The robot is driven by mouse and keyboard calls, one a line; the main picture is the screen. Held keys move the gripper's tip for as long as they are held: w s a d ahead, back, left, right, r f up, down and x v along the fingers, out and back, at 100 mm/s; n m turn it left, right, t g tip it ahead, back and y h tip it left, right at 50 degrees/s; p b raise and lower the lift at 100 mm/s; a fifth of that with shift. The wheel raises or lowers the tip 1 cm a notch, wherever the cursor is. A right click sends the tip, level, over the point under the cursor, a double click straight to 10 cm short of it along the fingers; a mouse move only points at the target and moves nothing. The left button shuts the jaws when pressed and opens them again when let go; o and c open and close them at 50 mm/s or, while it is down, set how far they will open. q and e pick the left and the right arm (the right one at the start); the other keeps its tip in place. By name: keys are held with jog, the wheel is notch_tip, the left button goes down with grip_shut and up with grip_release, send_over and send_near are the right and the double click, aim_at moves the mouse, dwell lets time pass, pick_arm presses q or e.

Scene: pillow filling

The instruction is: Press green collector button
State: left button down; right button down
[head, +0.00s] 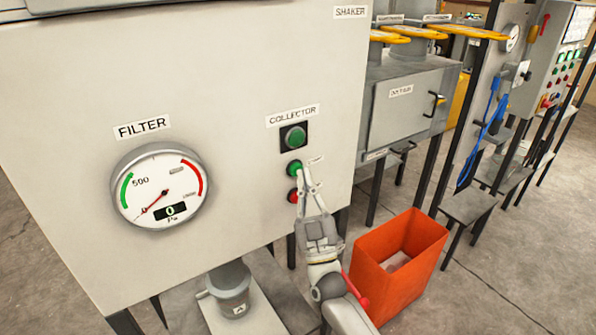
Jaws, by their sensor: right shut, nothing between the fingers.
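The green collector button (294,168) is on the front of the grey cabinet, below the COLLECTOR label (292,115). A red button (293,196) sits just under it, partly covered by my gripper. Above both is a round green indicator (294,136) in a dark square frame. My right gripper (301,170) is shut and empty, with its fingertips at the right edge of the green button. I cannot tell whether they touch it. My left gripper is not in view.
A FILTER gauge (160,187) reading 0 is on the cabinet at left. A grey bucket (231,288) stands below it. An orange bin (412,240) stands right of my right arm. Further right are a grey box (408,112) and a control panel (557,75).

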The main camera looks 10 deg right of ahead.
jog(key=shift+w, duration=0.1)
jog(key=shift+w+a, duration=0.15)
jog(key=shift+w, duration=0.15)
jog(key=shift+w+a+b, duration=0.15)
jog(key=shift+w+b, duration=0.3)
jog(key=shift+b, duration=0.05)
dwell(0.8)
jog(key=shift+s, duration=0.1)
jog(key=shift+s+d+p, duration=0.35)
jog(key=shift+s+p, duration=0.15)
jog(key=shift+s, duration=0.25)
jog(key=s, duration=0.1)
jog(key=s+d+p, duration=0.1)
jog(key=s, duration=0.1)
jog(key=s+p, duration=0.1)
jog(key=shift+s+d, duration=0.35)
